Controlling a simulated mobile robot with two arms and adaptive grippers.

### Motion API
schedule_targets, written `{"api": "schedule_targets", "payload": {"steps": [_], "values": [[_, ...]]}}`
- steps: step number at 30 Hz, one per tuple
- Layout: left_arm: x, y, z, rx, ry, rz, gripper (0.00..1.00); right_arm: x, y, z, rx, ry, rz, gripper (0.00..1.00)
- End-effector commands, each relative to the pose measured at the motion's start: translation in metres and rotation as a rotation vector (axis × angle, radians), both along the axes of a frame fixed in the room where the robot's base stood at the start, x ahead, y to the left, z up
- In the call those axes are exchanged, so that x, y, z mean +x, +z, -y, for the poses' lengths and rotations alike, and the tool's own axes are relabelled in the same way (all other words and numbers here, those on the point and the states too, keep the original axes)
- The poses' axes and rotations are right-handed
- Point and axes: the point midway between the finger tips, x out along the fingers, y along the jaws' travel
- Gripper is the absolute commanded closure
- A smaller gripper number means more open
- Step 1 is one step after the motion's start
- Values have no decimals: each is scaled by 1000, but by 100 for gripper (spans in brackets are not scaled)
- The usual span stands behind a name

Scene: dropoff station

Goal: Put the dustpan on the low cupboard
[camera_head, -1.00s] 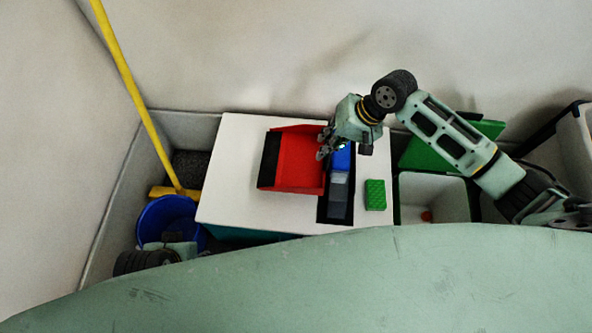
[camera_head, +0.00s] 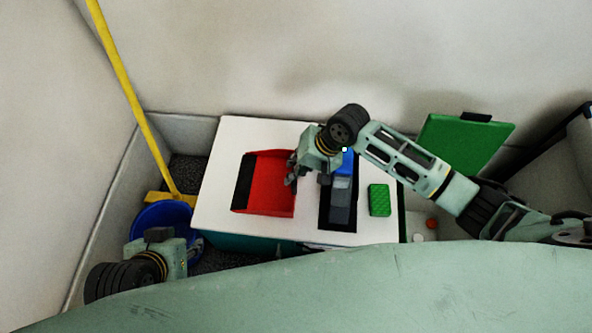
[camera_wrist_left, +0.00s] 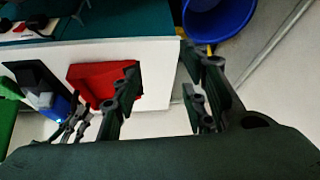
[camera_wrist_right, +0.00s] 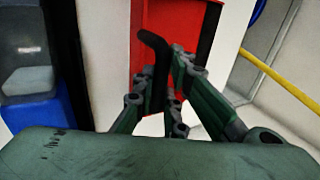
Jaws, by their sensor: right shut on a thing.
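The red dustpan (camera_head: 268,182) with a black front edge is over the white top of the low cupboard (camera_head: 225,150). I cannot tell whether it rests on the top or is just above it. My right gripper (camera_head: 291,172) is at the dustpan's right side, shut on its dark handle. The handle (camera_wrist_right: 155,50) shows between the fingers in the right wrist view. My left gripper (camera_wrist_left: 160,95) is open and empty, apart from the dustpan; in the head view it is at the lower left.
A black tray (camera_head: 325,222) with blue and grey items and a green sponge (camera_head: 379,200) are on the cupboard to the right. A blue bucket (camera_head: 150,217) and yellow broom (camera_head: 135,85) stand left. A green-lidded bin (camera_head: 465,140) is at right.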

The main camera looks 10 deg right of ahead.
Motion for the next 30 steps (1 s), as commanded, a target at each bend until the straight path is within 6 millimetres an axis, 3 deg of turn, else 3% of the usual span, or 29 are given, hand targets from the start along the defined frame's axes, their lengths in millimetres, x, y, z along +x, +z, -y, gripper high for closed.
{"api": "schedule_targets", "payload": {"steps": [7,8,14,26,30], "values": [[2,1,1,-2,-2,10,60,0,-1,-1,1,0,0,100],[2,1,1,-2,-2,10,60,-1,-2,0,-1,0,-3,86],[9,-3,0,-1,0,-1,60,-1,-2,0,-1,0,-2,70],[6,0,0,2,1,-12,60,-1,5,3,-1,-1,-1,70],[-28,-1,-7,21,9,-112,60,-3,20,10,-2,-1,0,70]]}}
